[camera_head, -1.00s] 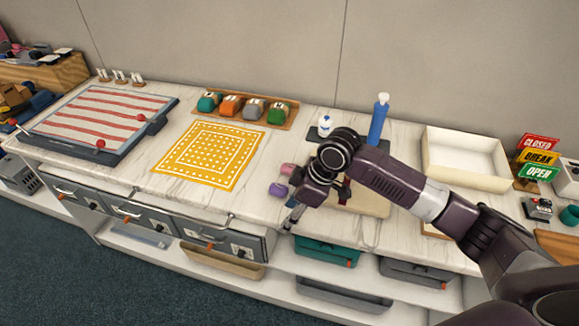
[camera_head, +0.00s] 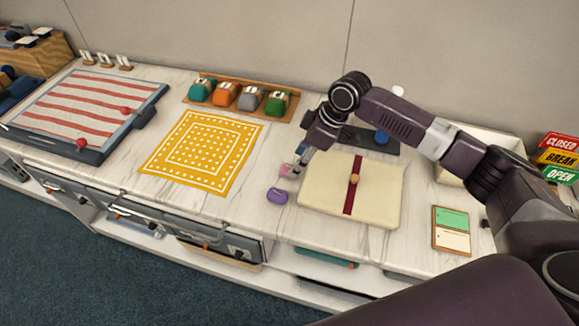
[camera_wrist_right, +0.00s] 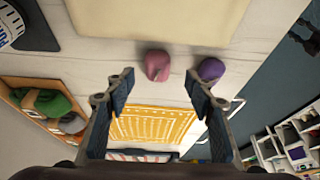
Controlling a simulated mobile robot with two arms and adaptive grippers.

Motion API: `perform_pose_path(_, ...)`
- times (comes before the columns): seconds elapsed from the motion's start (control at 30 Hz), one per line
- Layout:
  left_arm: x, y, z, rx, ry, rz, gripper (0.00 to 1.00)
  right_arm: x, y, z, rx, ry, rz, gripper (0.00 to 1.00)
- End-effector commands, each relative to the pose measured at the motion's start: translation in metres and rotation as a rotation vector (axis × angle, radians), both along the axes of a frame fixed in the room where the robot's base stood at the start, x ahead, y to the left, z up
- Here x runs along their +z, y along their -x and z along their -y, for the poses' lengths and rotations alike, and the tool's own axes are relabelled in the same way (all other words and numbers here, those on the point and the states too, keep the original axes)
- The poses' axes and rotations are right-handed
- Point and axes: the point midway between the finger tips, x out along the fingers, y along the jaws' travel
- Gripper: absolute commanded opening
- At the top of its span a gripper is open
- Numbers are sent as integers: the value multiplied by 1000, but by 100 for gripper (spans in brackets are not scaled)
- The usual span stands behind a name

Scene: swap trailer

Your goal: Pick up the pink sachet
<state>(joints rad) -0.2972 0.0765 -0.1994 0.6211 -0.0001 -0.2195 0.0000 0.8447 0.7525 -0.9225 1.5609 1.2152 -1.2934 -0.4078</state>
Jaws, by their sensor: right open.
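The pink sachet (camera_head: 286,170) lies on the white marble-look counter, just left of the cream pad and behind a purple sachet (camera_head: 276,195). The purple sachet (camera_wrist_right: 211,69) shows near the right fingertip. My left gripper is out of view.
A cream pad (camera_head: 380,190) with a dark red band lies right of the sachets. A yellow patterned cloth (camera_head: 203,150) lies to the left. A wooden tray (camera_head: 290,107) with several coloured sachets stands behind.

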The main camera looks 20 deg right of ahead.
Motion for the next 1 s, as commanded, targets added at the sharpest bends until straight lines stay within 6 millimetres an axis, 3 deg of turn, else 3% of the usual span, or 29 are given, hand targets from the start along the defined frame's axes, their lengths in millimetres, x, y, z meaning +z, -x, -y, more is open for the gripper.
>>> perform_pose_path(0.1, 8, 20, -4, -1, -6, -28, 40, -12, -3, -5, 1, 0, -3, 49)
perform_pose_path(0.23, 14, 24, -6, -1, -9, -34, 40, -30, -9, -11, 1, 0, -2, 49)
perform_pose_path(0.4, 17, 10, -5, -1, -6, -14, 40, -44, -12, -15, 0, 0, -1, 49)
perform_pose_path(0.63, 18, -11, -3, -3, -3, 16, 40, -46, -12, -15, 1, 1, 0, 49)
perform_pose_path(1.0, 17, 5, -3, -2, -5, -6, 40, -46, -12, -15, 1, 1, 0, 12)
